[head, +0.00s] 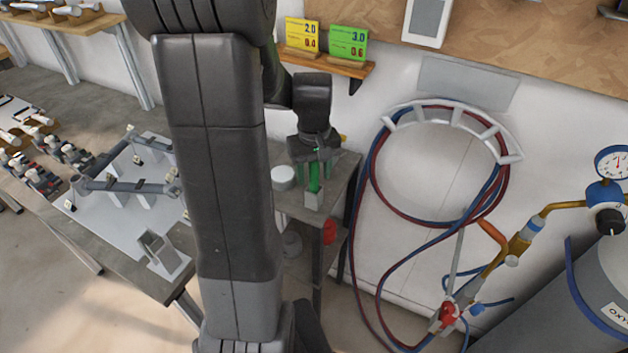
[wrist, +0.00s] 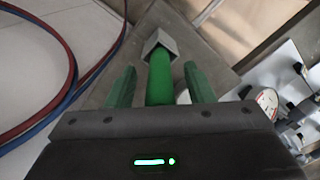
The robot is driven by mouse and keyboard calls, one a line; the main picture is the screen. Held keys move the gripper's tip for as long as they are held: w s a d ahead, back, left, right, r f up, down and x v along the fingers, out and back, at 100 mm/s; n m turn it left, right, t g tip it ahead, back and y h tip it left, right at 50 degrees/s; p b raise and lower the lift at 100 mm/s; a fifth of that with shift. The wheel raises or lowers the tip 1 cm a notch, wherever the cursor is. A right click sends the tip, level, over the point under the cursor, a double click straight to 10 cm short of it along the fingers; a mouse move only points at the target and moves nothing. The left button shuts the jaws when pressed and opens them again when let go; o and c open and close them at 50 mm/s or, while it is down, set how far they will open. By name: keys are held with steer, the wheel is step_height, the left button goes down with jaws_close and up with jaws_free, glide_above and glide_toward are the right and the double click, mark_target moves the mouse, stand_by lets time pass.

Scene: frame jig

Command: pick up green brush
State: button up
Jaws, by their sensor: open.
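The green brush (wrist: 160,78) is in the wrist view, between my gripper's two green fingers, with a visible gap on each side. Its far end sits in a small grey metal holder (wrist: 160,43). In the head view the brush (head: 314,178) stands about upright in the holder (head: 313,200) on a small side table. My gripper (head: 314,168) is open and comes down around the brush from above. The brush's upper end is partly hidden by my gripper.
A white round container (head: 284,178) stands left of the holder on the side table (head: 342,180). Red and blue hoses (head: 372,190) hang on the wall to the right. A workbench with a frame jig (head: 120,188) is at the left, partly hidden by my arm.

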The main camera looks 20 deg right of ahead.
jaws_close()
step_height(320, 180, up, 10)
steer(key=shift+r, duration=0.1)
stand_by(0.5)
